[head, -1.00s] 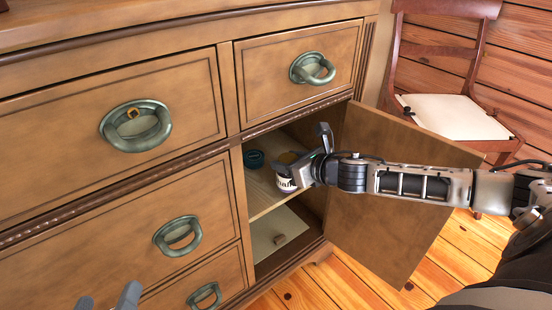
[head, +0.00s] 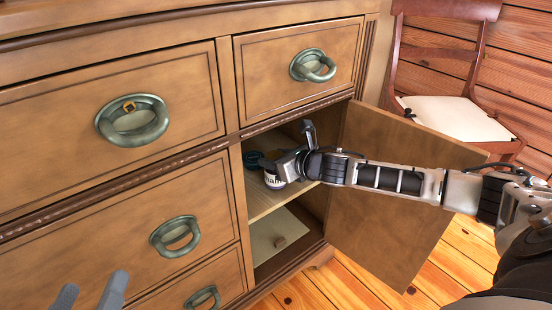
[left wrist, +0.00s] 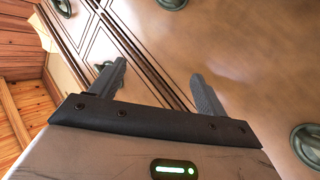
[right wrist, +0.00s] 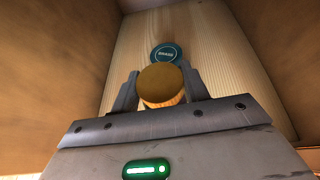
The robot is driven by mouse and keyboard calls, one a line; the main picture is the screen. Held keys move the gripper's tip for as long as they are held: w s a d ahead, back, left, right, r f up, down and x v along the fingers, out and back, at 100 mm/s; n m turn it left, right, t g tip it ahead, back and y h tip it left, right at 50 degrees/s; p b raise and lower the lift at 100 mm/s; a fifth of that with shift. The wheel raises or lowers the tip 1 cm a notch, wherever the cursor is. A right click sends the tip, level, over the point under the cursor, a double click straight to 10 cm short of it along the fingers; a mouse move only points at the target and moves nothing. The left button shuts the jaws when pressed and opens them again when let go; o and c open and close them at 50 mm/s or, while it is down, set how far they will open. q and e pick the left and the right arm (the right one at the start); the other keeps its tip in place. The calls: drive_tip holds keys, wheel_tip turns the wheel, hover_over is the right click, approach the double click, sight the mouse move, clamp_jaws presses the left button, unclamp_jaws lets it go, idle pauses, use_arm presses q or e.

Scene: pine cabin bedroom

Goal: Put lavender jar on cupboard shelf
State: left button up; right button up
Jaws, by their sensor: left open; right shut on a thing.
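The jar (head: 274,181) has a white label with dark lettering, only partly readable. In the right wrist view its round tan lid (right wrist: 160,84) shows between the fingers. My right gripper (head: 289,160) is shut on it, inside the open cupboard at the upper compartment. The cupboard shelf (head: 262,204) is pale wood, just below the jar; I cannot tell whether the jar touches it. A teal-lidded jar (right wrist: 166,54) stands on the shelf behind the held jar; it also shows in the head view (head: 252,159). My left gripper (head: 91,287) is open and empty before the lower left drawers.
The cupboard door (head: 385,200) stands open to the right, with my right arm reaching past it. A chair (head: 455,118) stands at the back right. Side walls flank the shelf closely.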

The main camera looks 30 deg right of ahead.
drive_tip(key=o, duration=1.2)
drive_tip(key=shift+f, duration=0.1)
drive_tip(key=shift+s+r, duration=0.1)
drive_tip(key=shift+r, duration=0.1)
use_arm(q)
drive_tip(key=f+p, duration=0.1)
drive_tip(key=g+y+p, duration=0.1)
drive_tip(key=shift+s+a+f+p, duration=0.1)
drive_tip(key=shift+s+f+p, duration=0.2)
drive_tip(key=shift+f+p, duration=0.1)
use_arm(e)
drive_tip(key=v, duration=1.2)
use_arm(q)
drive_tip(key=shift+s+f, duration=0.15)
drive_tip(key=shift+f, duration=0.05)
